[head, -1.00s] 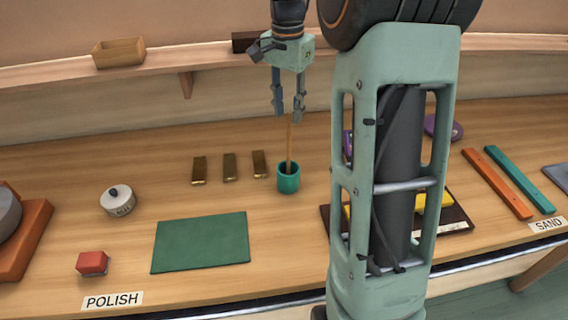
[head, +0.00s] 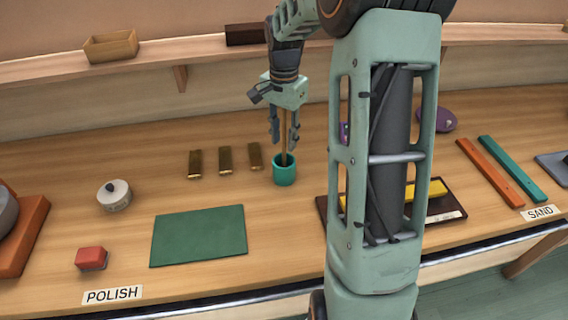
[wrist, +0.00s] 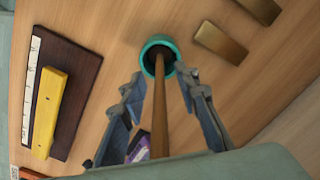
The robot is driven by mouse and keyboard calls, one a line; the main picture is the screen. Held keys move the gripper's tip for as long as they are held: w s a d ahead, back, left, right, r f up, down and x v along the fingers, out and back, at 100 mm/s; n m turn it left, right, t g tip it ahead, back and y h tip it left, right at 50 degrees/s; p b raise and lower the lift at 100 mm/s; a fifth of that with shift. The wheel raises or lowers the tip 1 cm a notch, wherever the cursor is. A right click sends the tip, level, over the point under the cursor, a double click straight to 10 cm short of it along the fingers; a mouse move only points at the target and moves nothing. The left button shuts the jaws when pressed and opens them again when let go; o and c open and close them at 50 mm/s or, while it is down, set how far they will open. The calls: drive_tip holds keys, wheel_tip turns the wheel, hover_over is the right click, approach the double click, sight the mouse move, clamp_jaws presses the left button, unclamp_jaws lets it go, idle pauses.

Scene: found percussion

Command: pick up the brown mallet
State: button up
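The brown mallet (head: 284,135) stands in a small teal cup (head: 285,176) on the bench, its thin shaft rising out of the cup. In the wrist view the shaft (wrist: 159,110) runs from the cup (wrist: 157,46) down between my fingers. My gripper (head: 284,148) points down above the cup, its fingers spread on either side of the shaft. In the wrist view my gripper (wrist: 157,82) is open, with gaps between both fingers and the shaft. The mallet's lower end is hidden inside the cup.
Several brass bars (head: 225,160) lie left of the cup. A green mat (head: 198,236), a red block (head: 91,258) and a lidded white pot (head: 114,196) are farther left. A dark board with a yellow bar (wrist: 49,114) lies to the right, partly behind my arm.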

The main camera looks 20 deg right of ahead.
clamp_jaws()
idle(0.4)
